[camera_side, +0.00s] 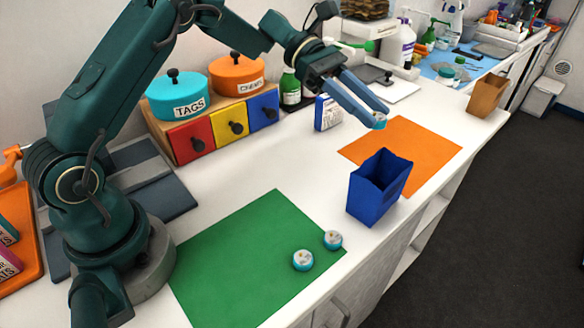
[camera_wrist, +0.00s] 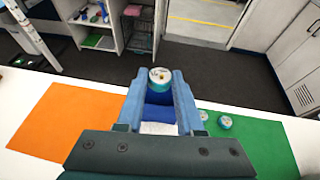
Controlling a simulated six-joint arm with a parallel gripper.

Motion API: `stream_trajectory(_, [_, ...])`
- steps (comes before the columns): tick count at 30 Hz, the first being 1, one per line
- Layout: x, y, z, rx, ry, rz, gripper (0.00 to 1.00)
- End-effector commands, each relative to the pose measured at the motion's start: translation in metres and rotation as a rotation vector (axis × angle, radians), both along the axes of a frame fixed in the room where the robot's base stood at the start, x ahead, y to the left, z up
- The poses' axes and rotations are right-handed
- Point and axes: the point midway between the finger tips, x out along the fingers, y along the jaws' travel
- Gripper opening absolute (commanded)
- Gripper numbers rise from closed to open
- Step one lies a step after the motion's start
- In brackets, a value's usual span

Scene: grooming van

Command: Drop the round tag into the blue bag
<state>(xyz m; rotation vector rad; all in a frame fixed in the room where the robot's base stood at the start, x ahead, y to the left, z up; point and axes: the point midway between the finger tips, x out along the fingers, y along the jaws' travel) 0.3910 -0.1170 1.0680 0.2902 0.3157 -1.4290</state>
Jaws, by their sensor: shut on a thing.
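My gripper (camera_side: 378,118) is shut on a round tag (camera_side: 379,121), a small teal-edged disc with a pale face. In the wrist view the tag (camera_wrist: 160,75) sits between the blue fingertips (camera_wrist: 159,82). The blue bag (camera_side: 375,197) stands upright and open-topped on the white counter, between the green and orange mats. In the side view, the tag is held above and apart from the bag. In the wrist view, part of the bag (camera_wrist: 159,98) shows between the fingers; the rest is hidden. Its inside cannot be made out.
Two similar round tags (camera_side: 303,260) (camera_side: 333,240) lie on the green mat (camera_side: 235,255). The orange mat (camera_side: 420,145) lies behind the bag. A tan bag (camera_side: 487,95) stands farther along the counter. A coloured drawer unit (camera_side: 190,143) and bottles line the wall. The counter's front edge is near.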

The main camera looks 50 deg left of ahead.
Motion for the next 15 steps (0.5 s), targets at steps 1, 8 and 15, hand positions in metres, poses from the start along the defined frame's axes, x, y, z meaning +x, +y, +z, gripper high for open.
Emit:
stream_trajectory(1, [0.004, -0.009, 0.004, 0.000, -0.002, -0.010, 0.00])
stream_trajectory(8, [0.002, -0.032, 0.003, 0.000, 0.003, -0.055, 0.00])
stream_trajectory(15, [0.001, -0.032, -0.012, 0.000, 0.004, -0.057, 0.00])
